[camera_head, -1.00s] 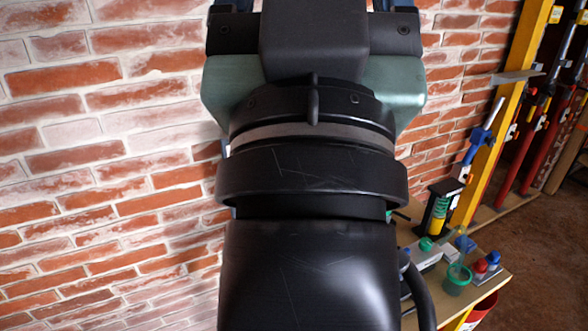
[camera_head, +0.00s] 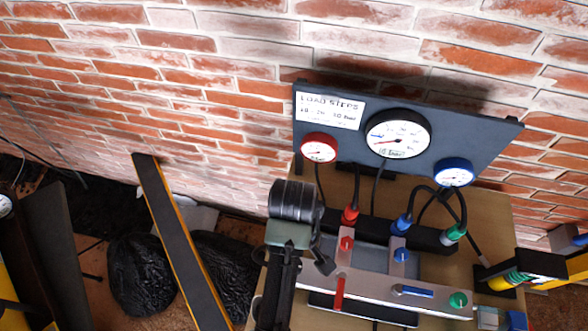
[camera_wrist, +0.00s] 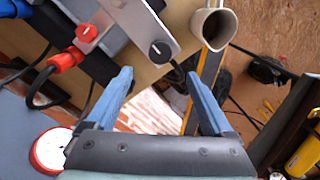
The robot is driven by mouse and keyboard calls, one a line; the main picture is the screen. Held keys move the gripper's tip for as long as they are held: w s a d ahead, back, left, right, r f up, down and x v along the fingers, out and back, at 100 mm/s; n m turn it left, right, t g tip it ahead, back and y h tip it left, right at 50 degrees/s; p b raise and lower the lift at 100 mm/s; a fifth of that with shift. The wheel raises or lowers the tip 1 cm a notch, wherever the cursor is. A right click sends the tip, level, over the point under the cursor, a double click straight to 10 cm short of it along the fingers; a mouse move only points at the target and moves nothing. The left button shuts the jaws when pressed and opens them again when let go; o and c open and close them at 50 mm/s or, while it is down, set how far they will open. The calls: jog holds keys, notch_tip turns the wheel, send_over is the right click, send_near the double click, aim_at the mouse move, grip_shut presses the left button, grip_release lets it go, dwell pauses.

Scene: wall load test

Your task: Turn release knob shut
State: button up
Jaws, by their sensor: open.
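In the wrist view, a round black knob (camera_wrist: 160,51) with a white mark sits at the end of a metal plate. No readable label shows whether it is the release knob. In the head view, a red knob (camera_head: 346,243), a blue knob (camera_head: 401,255) and a green knob (camera_head: 458,299) show on the bench. My arm hides the bench's left part.
A gauge board (camera_head: 466,130) stands at the brick wall behind the bench. Hoses run to red, blue and green couplings. A red lever (camera_head: 339,292) and a blue lever (camera_head: 414,291) sit in front. A beige cup-like holder (camera_wrist: 197,38) is right of the black knob.

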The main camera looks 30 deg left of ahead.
notch_tip(320, 180, down, 11)
jog(key=shift+f, duration=0.1)
dwell(0.3)
jog(key=shift+a, duration=0.1)
jog(key=c, duration=1.4)
jog(key=shift+o, duration=0.2)
jog(key=shift+p, duration=0.3)
